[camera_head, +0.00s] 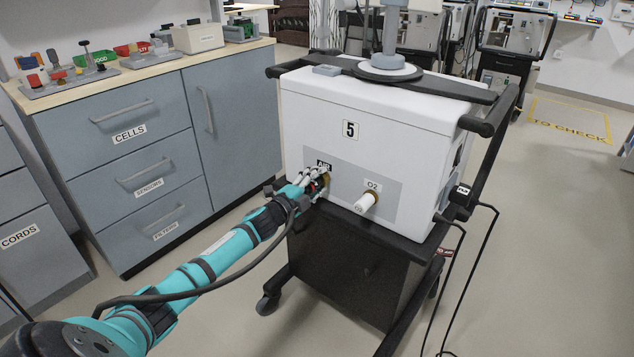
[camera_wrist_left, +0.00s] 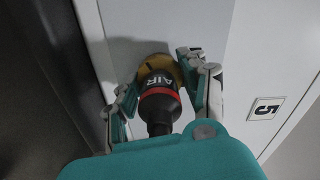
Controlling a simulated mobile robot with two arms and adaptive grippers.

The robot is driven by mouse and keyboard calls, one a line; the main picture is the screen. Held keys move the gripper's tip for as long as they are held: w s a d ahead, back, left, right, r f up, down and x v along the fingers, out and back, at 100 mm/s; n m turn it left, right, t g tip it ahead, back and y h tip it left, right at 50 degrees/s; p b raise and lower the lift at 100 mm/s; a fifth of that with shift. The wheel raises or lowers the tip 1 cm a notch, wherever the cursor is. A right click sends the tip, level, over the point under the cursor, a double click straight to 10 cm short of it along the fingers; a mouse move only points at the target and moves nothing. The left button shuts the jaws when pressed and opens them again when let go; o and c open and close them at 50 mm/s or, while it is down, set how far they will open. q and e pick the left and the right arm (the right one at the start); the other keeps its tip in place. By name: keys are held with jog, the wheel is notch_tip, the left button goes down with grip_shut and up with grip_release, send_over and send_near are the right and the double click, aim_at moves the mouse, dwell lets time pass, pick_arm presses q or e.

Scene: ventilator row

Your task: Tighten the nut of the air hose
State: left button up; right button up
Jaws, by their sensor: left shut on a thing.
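My left gripper (camera_head: 315,181) reaches the AIR port on the back of the white ventilator (camera_head: 375,115) marked 5. In the left wrist view, the fingers of this gripper (camera_wrist_left: 160,88) stand on both sides of the brass nut (camera_wrist_left: 160,68) and are shut on it. The black air hose end (camera_wrist_left: 158,100), with a red band and the word AIR, sits at the nut and points away from the panel. The nut is against the panel. Whether its thread is tight cannot be seen. My right gripper is not in view.
A white capped O2 port (camera_head: 366,202) sticks out right of the AIR port. The ventilator stands on a black wheeled cart (camera_head: 345,270) with a handle rail. Grey drawers (camera_head: 140,150) with tools on top stand at left. Black cables (camera_head: 465,255) hang at right.

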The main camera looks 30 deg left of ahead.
pick_arm(q)
jog(key=shift+f, duration=0.1)
dwell(0.3)
jog(key=o, duration=1.2)
jog(key=s+a, duration=0.1)
jog(key=s, duration=1.1)
